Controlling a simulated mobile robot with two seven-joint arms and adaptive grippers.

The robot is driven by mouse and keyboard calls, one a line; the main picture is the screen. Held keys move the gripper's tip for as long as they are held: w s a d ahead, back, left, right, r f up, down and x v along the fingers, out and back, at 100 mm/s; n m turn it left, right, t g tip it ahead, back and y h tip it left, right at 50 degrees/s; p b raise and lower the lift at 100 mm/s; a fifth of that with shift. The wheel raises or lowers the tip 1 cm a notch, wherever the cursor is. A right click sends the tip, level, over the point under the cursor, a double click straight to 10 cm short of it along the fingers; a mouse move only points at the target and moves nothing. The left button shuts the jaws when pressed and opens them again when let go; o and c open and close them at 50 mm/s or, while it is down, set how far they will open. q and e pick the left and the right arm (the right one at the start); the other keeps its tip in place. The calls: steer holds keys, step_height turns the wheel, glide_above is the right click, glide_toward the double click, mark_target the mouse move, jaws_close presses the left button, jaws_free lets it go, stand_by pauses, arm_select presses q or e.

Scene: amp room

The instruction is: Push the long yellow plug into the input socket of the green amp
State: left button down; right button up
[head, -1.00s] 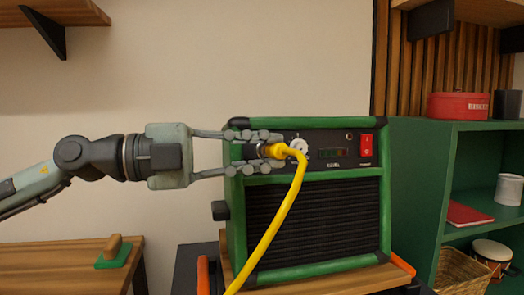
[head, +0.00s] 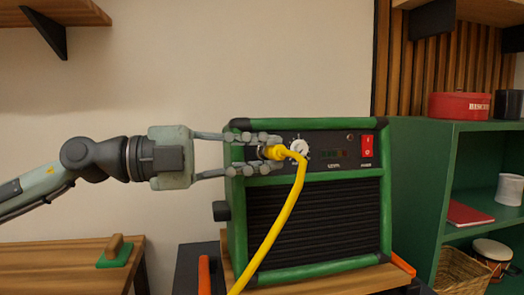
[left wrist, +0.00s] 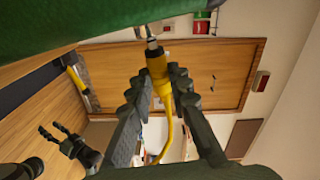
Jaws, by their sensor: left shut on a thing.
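The green amp (head: 310,261) stands on a wooden board, its black control panel at the top with a white knob and a red switch. My left gripper (head: 268,153) comes in from the left at the panel's left part, shut on the yellow plug (head: 277,152). The plug's yellow cable hangs down across the amp's front. In the left wrist view the plug (left wrist: 157,66) sits between the fingertips, with its metal shaft bare towards the amp's green edge (left wrist: 100,18). The input socket is hidden by the fingers, so I cannot tell whether the tip is in it. My right gripper (left wrist: 52,132) shows open and empty.
A green shelf (head: 419,165) stands close to the amp's right, with a red box (head: 459,106) on top. A wooden table (head: 60,268) with a green-based block (head: 114,252) is at lower left. The wall behind the arm is clear.

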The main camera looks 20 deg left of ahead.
arm_select(q)
steer(key=shift+w+a+f+p, duration=0.1)
steer(key=shift+w+a+p, duration=0.25)
steer(key=shift+w, duration=0.15)
stand_by(1.2)
steer(key=c, duration=1.3)
jaws_free()
steer(key=shift+c, duration=0.2)
steer(key=shift+s+d, duration=0.1)
